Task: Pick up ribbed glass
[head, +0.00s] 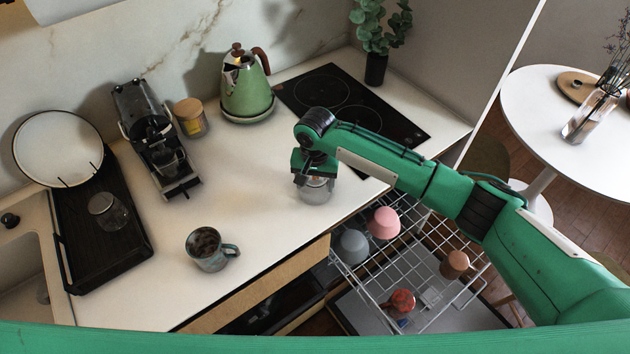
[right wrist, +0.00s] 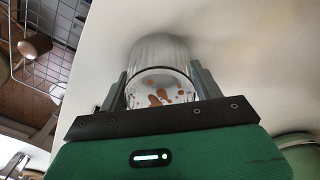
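The ribbed glass (head: 316,190) is clear and stands at the front edge of the white counter, below my right gripper (head: 313,172). In the right wrist view the ribbed glass (right wrist: 160,65) lies between the two fingers of my right gripper (right wrist: 160,85), with brownish spots showing through it. The fingers lie against both its sides, so the gripper looks shut on it. The gripper hides its upper part in the head view. Whether it is lifted off the counter is hard to tell. My left gripper is not in view.
An open dishwasher rack (head: 420,270) with bowls and cups lies below the counter edge. A mug (head: 211,250), coffee machine (head: 155,140), jar (head: 190,117), green kettle (head: 246,90) and cooktop (head: 350,105) surround free counter. A black tray (head: 100,255) holds another glass (head: 108,210).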

